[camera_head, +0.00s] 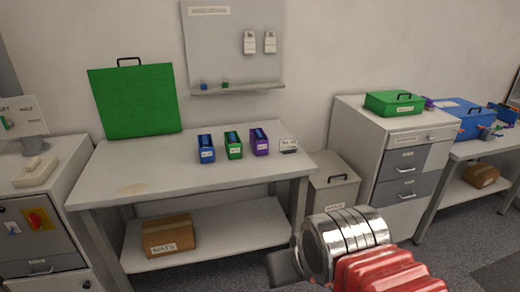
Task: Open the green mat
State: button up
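A flat green panel (136,101) with a black handle on its top edge stands nearly upright at the back left of the white workbench (165,165), close to the wall. It looks like a folded mat or a case; I cannot tell which. A smaller green case (394,104) with a dark handle lies flat on the grey drawer cabinet (352,122) to the right, and looks shut. My red and silver arm shows at the lower right, in front of the workbench and well apart from both green things. My gripper's fingers do not show.
Blue, green and purple holders (233,145) stand mid-bench. A cardboard box (168,235) labelled MATS sits on the lower shelf. A grey bin (332,190) stands beside the bench. A blue case (460,118) sits on the right-hand table. The bench's front left is clear.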

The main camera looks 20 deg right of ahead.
aim_at(136, 101)
jog(key=z, duration=0.05)
jog(key=i, duration=1.05)
jog(key=u, duration=0.35)
jog(key=i, duration=0.7)
jog(key=u, duration=0.9)
jog(key=i, duration=0.7)
jog(key=u, duration=0.4)
